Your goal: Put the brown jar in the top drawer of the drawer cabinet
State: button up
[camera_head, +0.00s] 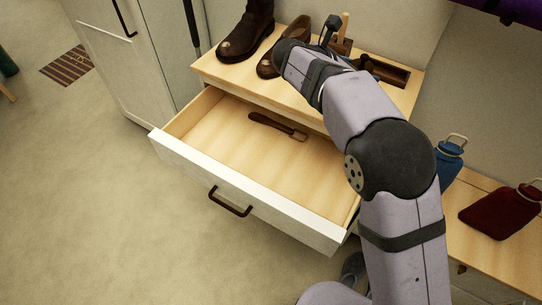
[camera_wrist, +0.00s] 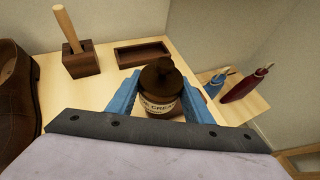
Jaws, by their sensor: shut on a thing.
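The brown jar (camera_wrist: 160,92), with a dark lid and a cream label, stands upright between the blue fingers of my gripper (camera_wrist: 160,100) in the wrist view. My gripper is shut on it over the cabinet top. I cannot tell whether the jar's base touches the wood. In the head view my arm hides most of the gripper and jar. The top drawer (camera_head: 225,150) of the drawer cabinet (camera_head: 230,75) is pulled open, below and in front of the top.

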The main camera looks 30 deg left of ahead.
jog(key=s+a+f+n+y+b, duration=0.1)
jog(key=a+n+y, duration=0.2)
jog(key=n+y, duration=0.1)
jog(key=s+a+n+y+b, duration=0.2)
jog(key=a+n+y, duration=0.1)
jog(key=n+y, duration=0.1)
jog(key=s+a+f+n+y+b, duration=0.1)
jog(key=s+a+n+y+b, duration=0.1)
jog(key=a+n+y, duration=0.1)
jog(key=shift+s+f+n+y, duration=0.15)
jog(key=shift+f+n+y, duration=0.15)
jog(key=shift+n+y, duration=0.3)
jog(key=shift+s+a+f+n+g+y+b, duration=0.2)
jog(key=shift+s+a+n+g+y+b, duration=0.2)
jog(key=shift+s+a+n+g+y, duration=0.25)
jog(key=s+a+f+n+g+y+b, duration=0.2)
jog(key=s+f+n+g+y+b, duration=0.2)
jog(key=s+n+g, duration=0.15)
jog(key=n+g+b, duration=0.4)
jog(key=n+g, duration=0.2)
jog(key=n, duration=0.1)
send_over(276, 178)
notch_tip(276, 178, down, 10)
jog(key=f, duration=0.1)
jog(key=shift+f+b, duration=1.4)
jog(key=shift+f, duration=3.3)
jog(key=shift+f, duration=0.2)
jog(key=o, duration=1.4)
